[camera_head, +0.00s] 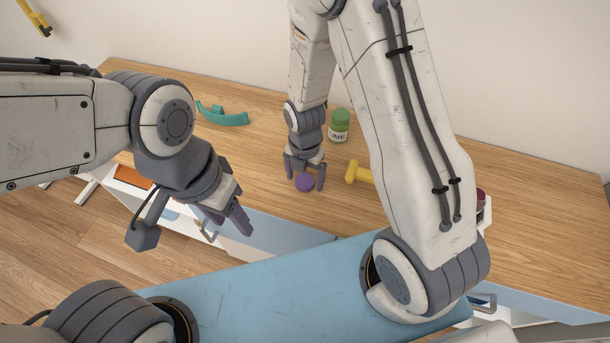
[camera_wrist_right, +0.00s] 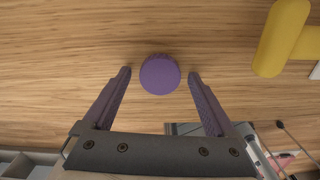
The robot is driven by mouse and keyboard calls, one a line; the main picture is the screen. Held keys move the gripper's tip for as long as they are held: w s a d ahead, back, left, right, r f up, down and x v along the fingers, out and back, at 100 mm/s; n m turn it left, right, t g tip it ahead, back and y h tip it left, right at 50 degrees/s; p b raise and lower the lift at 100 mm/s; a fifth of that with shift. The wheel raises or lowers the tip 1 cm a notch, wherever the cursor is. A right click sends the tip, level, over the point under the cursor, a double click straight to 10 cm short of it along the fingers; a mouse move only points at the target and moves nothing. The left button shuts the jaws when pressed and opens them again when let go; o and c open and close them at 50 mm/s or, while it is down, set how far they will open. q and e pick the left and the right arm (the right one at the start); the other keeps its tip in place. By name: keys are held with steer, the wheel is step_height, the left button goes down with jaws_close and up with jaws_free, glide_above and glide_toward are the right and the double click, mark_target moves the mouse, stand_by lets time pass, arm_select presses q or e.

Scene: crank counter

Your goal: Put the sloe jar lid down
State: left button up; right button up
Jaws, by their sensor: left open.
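The purple lid (camera_head: 305,183) lies on the wooden counter near its front edge. It also shows in the right wrist view (camera_wrist_right: 160,74), just beyond and between the fingertips. My right gripper (camera_head: 305,176) is open above the lid, its fingers spread to either side with visible gaps; in the right wrist view its fingertips (camera_wrist_right: 159,74) do not touch the lid. My left gripper (camera_head: 240,215) is open and empty, in front of the counter's edge at the left. A dark red jar (camera_head: 480,200) is mostly hidden behind my right arm; whether it is the sloe jar cannot be told.
A green-lidded jar (camera_head: 339,126) stands behind the lid. A yellow tool (camera_head: 357,172) lies to the right, also in the right wrist view (camera_wrist_right: 280,38). A teal curved piece (camera_head: 222,116) lies at the back left. The counter (camera_head: 262,150) left of the lid is clear.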

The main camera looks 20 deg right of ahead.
mark_target(305, 180)
steer(key=shift+r, duration=0.15)
step_height(305, 180, up, 11)
steer(key=s+a+r+m, duration=0.3)
steer(key=s+r+m, duration=0.2)
steer(key=s+m, duration=0.3)
steer(key=s+a+r+m+y, duration=0.1)
steer(key=s+a+r+m, duration=0.3)
steer(key=s+m, duration=0.5)
steer(key=r+m, duration=0.1)
steer(key=m, duration=0.2)
steer(key=shift+s+m, duration=0.2)
steer(key=shift+m, duration=0.2)
